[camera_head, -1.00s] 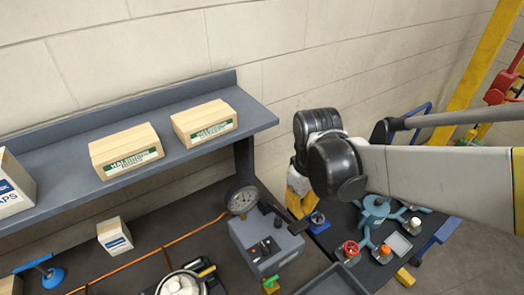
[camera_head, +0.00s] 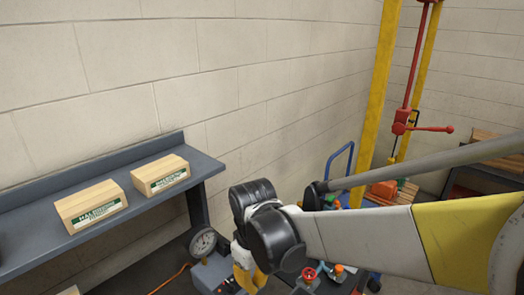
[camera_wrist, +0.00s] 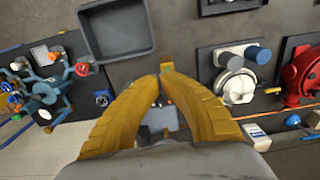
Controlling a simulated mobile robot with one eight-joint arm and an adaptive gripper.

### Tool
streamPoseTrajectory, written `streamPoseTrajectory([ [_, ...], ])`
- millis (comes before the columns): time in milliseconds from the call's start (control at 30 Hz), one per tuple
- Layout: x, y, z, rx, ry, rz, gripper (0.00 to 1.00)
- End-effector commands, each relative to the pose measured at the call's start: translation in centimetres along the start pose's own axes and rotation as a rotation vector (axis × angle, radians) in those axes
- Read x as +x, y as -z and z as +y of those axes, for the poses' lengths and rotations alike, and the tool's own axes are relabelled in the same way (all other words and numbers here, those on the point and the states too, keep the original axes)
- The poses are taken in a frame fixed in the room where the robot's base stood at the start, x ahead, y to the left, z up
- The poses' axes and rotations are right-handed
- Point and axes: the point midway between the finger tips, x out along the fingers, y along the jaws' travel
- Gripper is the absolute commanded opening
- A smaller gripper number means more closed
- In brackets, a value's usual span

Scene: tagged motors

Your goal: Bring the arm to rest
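My arm reaches in from the right in the head view, its black wrist joint pointing down over the bench. My gripper (camera_head: 246,284) shows there only as yellow fingers below the wrist, cut by the bottom edge. In the wrist view my gripper (camera_wrist: 160,77) has both yellow fingers angled together, with the tips almost touching. I see nothing held between the tips.
A grey shelf (camera_head: 30,225) carries cardboard boxes (camera_head: 160,175) left of my arm. A gauge (camera_head: 203,242) stands below it. The wrist view shows a grey tray (camera_wrist: 116,55), a blue fixture (camera_wrist: 45,92), a white motor-like part (camera_wrist: 236,85) and a red one (camera_wrist: 303,75). A yellow post (camera_head: 376,90) stands behind.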

Motion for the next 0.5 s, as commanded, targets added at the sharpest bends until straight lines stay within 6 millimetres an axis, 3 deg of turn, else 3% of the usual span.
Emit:
streamPoseTrajectory([
  [267,0.5,-3.0,2.4,0.131,-0.034,0.087,0.0],
  [500,1.4,-6.8,4.6,0.285,-0.078,0.193,0.0],
])
